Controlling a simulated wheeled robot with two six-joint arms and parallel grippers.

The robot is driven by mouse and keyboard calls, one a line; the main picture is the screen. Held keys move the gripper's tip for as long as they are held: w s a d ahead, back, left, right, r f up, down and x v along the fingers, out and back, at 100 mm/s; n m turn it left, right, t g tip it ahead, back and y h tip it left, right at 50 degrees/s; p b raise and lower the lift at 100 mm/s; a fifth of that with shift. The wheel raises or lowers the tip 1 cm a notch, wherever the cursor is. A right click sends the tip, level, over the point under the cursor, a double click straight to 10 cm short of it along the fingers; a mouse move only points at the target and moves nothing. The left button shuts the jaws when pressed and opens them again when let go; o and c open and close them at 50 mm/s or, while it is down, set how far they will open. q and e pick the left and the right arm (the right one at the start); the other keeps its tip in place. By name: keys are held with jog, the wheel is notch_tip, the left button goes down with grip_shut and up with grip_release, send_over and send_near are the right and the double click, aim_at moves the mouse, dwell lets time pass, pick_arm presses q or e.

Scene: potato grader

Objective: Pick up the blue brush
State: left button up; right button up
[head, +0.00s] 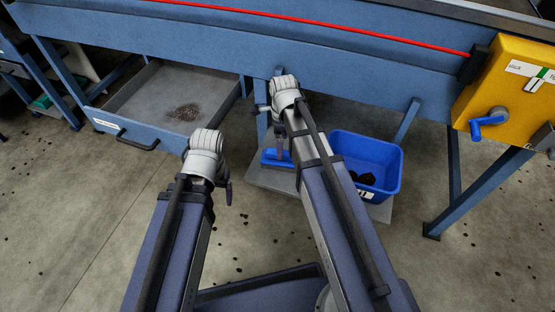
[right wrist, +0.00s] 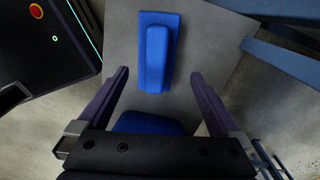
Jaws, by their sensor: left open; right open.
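The blue brush (right wrist: 155,57) lies on a flat grey board (right wrist: 215,40). In the right wrist view it is long and narrow, with a raised block on a flat base. My right gripper (right wrist: 159,76) is open, with its two fingers apart on either side of the brush's near end; I cannot tell the height gap. In the head view the brush (head: 275,160) shows partly beside my right arm, which hides some of it. My left gripper (head: 226,186) is open and empty, hanging over the floor to the left, away from the brush.
A blue bin (head: 380,148) with dark lumps inside stands right of the brush. A second blue shape (right wrist: 150,122) is partly hidden behind my right gripper. The blue grader frame (head: 200,50) crosses above, with a grey drawer (head: 170,80) at left and a yellow box (head: 510,85) at right.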

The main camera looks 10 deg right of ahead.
jog(key=shift+s+a+f+b, duration=0.1)
jog(key=shift+a+f+b, duration=0.1)
jog(key=shift+f+b, duration=1.7)
jog(key=shift+s+a+f+b, duration=0.1)
jog(key=shift+a+f+b, duration=0.05)
jog(key=shift+f+b, duration=1.75)
jog(key=c, duration=1.5)
